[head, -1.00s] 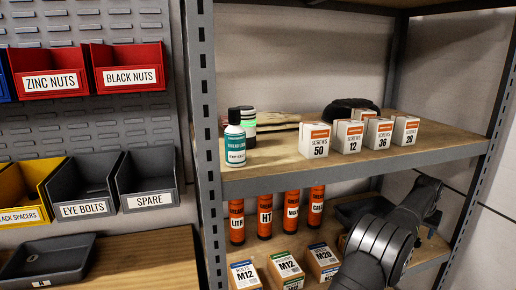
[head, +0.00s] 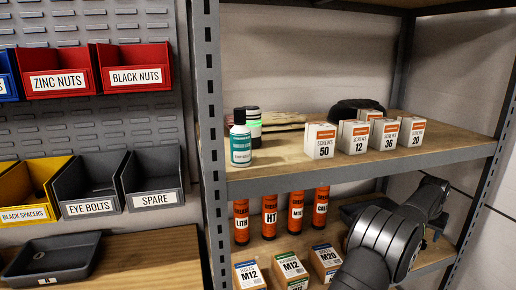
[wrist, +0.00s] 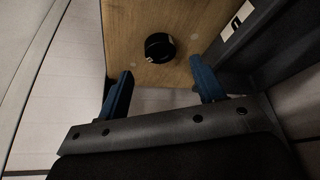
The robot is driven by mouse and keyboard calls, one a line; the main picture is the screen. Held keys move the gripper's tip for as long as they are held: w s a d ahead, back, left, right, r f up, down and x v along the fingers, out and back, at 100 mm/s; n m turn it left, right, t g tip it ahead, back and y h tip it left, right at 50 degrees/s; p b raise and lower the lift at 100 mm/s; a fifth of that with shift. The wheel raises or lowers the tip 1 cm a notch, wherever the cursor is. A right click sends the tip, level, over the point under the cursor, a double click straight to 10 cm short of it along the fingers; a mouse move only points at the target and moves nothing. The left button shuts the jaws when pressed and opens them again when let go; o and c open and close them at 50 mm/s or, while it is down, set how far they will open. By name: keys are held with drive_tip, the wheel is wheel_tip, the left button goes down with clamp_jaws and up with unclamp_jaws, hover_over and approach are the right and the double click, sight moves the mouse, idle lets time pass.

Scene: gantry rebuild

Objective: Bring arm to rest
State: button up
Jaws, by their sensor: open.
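My gripper (wrist: 160,88) shows in the wrist view with its two blue fingers spread wide apart. Nothing is between the fingers. Beyond them a small round black object (wrist: 160,47) stands on a wooden surface (wrist: 128,38), apart from both fingers. My dark arm (head: 385,240) shows at the lower right of the head view, in front of the lower shelf.
The upper shelf (head: 275,160) holds a white bottle (head: 240,143) and several screw boxes (head: 320,140). Orange cartridges (head: 269,215) and bolt boxes (head: 290,268) stand on the lower shelf close to my arm. Labelled bins (head: 152,183) and a black tray (head: 52,260) are at the left.

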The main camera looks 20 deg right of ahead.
drive_tip(key=x, duration=0.5)
drive_tip(key=shift+d+f, duration=0.15)
drive_tip(key=shift+f, duration=0.25)
drive_tip(key=r, duration=0.5)
drive_tip(key=shift+s, duration=0.25)
drive_tip(key=s+r, duration=0.7)
drive_tip(key=s, duration=0.5)
drive_tip(key=s+a+f+m+g, duration=0.1)
drive_tip(key=a+f+m, duration=0.2)
drive_tip(key=a, duration=1.3)
drive_tip(key=s+a+f+m+g, duration=0.1)
drive_tip(key=a+f+m, duration=0.2)
drive_tip(key=a, duration=1.4)
drive_tip(key=s+a+f+m+g, duration=0.1)
drive_tip(key=a+f, duration=0.4)
drive_tip(key=a, duration=1.1)
drive_tip(key=shift+s+a+f+m, duration=0.15)
drive_tip(key=shift+s+f+m, duration=0.2)
drive_tip(key=shift+m, duration=0.55)
drive_tip(key=shift+o, duration=0.2)
